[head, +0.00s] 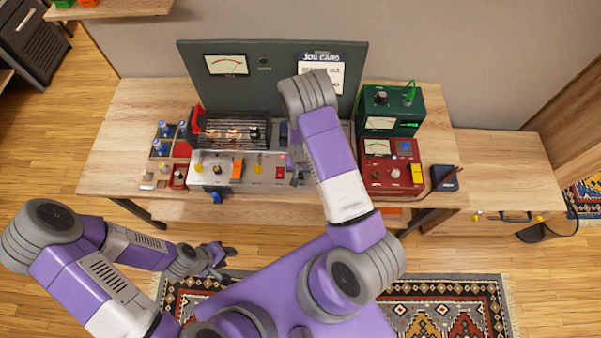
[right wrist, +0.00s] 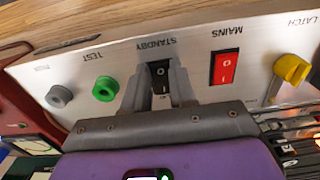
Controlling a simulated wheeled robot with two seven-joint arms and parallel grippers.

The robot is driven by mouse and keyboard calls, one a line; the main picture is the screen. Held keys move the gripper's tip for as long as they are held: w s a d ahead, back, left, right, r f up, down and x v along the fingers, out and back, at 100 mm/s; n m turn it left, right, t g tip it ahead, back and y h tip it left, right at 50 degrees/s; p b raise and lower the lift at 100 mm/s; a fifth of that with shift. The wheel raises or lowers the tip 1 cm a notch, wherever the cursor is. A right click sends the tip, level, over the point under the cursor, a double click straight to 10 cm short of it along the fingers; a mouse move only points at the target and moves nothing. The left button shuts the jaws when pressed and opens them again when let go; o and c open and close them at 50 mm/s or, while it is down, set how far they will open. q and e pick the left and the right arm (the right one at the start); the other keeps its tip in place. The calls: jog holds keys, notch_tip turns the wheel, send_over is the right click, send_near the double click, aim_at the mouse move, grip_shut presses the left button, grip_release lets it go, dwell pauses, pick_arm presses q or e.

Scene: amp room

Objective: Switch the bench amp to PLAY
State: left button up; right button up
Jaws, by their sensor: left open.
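The bench amp has a pale front panel (head: 246,184) and a wire cage with glowing tubes on top (head: 232,130). In the right wrist view its panel (right wrist: 200,62) appears upside down. A black rocker switch (right wrist: 160,75) sits under the word STANDBY, with a light mark at each end. My right gripper (right wrist: 162,80) has one finger on each side of this rocker, close to the panel; I cannot tell whether they touch it. In the head view my right gripper (head: 297,178) hides the rocker. My left gripper (head: 218,260) is open and empty, away from the bench.
Near the rocker are a red MAINS switch (right wrist: 225,67), a yellow LATCH knob (right wrist: 291,69), a green TEST button (right wrist: 105,88) and a grey knob (right wrist: 59,96). Red (head: 390,174) and green (head: 390,110) instruments stand to the right. A bottle tray (head: 160,150) stands at left.

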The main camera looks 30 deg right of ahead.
grip_shut()
jog(key=shift+w+d+g+y+b, duration=0.15)
jog(key=shift+w+g+y+b, duration=0.2)
jog(key=shift+g+y+b, duration=0.4)
jog(key=shift+r+g, duration=0.1)
jog(key=shift+g, duration=0.45)
jog(key=o, duration=0.8)
grip_release()
jog(key=shift+r, duration=0.1)
jog(key=v, duration=0.7)
jog(key=shift+d+r+b, duration=0.1)
jog(key=shift+r+b, duration=0.1)
jog(key=shift+b, duration=0.2)
